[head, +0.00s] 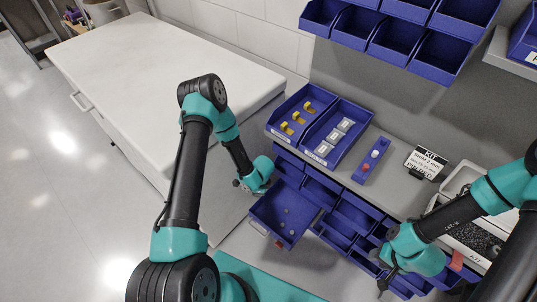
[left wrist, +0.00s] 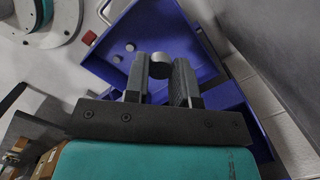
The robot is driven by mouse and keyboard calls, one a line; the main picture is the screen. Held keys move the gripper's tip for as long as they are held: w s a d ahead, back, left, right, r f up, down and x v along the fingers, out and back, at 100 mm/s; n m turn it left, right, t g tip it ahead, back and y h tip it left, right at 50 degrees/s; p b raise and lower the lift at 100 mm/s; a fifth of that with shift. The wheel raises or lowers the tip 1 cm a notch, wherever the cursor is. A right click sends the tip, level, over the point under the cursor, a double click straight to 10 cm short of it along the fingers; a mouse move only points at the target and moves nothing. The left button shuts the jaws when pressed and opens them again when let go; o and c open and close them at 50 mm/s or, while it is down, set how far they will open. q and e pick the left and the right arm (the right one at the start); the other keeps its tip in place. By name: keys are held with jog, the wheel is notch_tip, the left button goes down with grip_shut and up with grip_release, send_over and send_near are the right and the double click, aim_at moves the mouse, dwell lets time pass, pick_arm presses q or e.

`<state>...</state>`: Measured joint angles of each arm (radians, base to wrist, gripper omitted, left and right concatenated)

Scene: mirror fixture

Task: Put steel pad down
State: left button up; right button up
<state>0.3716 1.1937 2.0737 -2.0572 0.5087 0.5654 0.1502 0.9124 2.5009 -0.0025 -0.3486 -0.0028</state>
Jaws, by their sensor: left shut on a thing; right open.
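The steel pad (left wrist: 159,65) is a small grey disc between the two fingertips of my left gripper (left wrist: 160,80), which is shut on it. It is over the pulled-out blue drawer (left wrist: 125,78) in the left wrist view. I cannot tell the height or whether the pad touches the drawer. More grey discs (left wrist: 130,46) lie on the drawer floor beside it. In the head view the drawer (head: 265,222) sits just below my left wrist, and the held pad is hidden. My right gripper (head: 382,283) is open and empty at the lower right, in front of the blue bins.
A narrow blue tray (head: 371,160) holds red and white pieces. The white bench (head: 150,85) at left is clear.

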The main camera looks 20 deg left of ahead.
pick_arm(q)
jog(key=s+r+n, duration=0.3)
jog(key=r+n, duration=0.3)
jog(key=r, duration=1)
jog(key=w+d+r+n, duration=0.2)
jog(key=w+d+r, duration=0.4)
jog(key=d+r, duration=0.4)
jog(key=w+d+r+n, duration=0.2)
jog(key=w+d+r, duration=0.4)
jog(key=r, duration=0.8)
jog(key=d, duration=0.3)
jog(key=shift+w+d+r+g+h, duration=0.4)
jog(key=shift+d, duration=0.15)
